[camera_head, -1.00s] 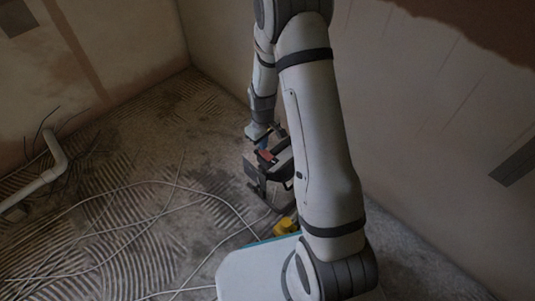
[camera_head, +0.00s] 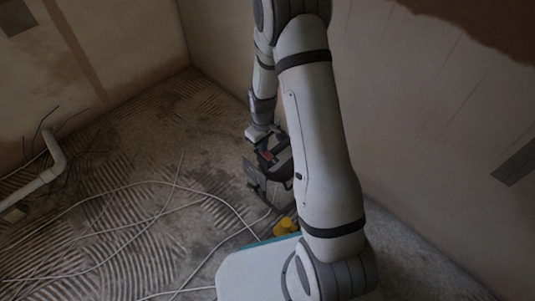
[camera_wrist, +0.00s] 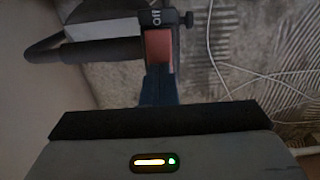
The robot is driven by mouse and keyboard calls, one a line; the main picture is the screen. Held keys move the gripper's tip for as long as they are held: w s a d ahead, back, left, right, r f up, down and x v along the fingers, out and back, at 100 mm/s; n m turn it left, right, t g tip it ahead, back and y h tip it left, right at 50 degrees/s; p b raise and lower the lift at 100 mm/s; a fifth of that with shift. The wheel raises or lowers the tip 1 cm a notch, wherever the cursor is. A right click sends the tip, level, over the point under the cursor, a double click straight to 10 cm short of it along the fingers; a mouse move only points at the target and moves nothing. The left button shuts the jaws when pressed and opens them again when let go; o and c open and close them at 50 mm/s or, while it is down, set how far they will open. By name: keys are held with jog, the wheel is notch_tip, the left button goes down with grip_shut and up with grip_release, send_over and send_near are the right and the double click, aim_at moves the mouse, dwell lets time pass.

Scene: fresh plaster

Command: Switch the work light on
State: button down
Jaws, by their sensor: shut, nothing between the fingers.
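The work light (camera_head: 280,170) is a dark lamp on the floor near the wall, partly hidden behind my arm. Its red switch (camera_wrist: 158,48) shows in the wrist view, beside a dark bar with the label "Off" above it. In the head view the switch is a small red patch (camera_head: 266,156). My gripper (camera_head: 260,144) is just above the lamp. Its blue fingers (camera_wrist: 160,80) are shut and empty, with their tips at the lower edge of the switch. I cannot tell whether they touch it. I see no clear glow from the lamp.
Pale cables (camera_head: 150,184) loop across the ridged floor. A white pipe (camera_head: 50,172) stands at the left with thin dark wires by it. A yellow object (camera_head: 285,226) lies near the lamp. Walls meet in the corner behind; the right wall is close to my arm.

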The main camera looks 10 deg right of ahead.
jog(key=shift+f, duration=0.3)
jog(key=shift+r+p, duration=2.55)
jog(key=shift+r, duration=1)
jog(key=s+r+m+t+p, duration=0.1)
jog(key=s+r+p, duration=0.2)
jog(key=r+p, duration=0.9)
jog(key=s+r+m+p, duration=0.2)
jog(key=s+r+p, duration=0.1)
jog(key=r, duration=1.7)
jog(key=s+r+m+p, duration=0.1)
jog(key=s+r+p, duration=0.4)
jog(key=r, duration=0.4)
jog(key=s+d+r+m+t+p, duration=0.1)
jog(key=s+r+p, duration=0.4)
jog(key=r, duration=0.4)
jog(key=s+r+m+p, duration=0.1)
jog(key=s+r+p, duration=0.4)
jog(key=r, duration=0.4)
jog(key=shift+s+d+r+t+p, duration=0.2)
jog(key=shift+s+d+t+p, duration=0.1)
jog(key=shift+p, duration=0.25)
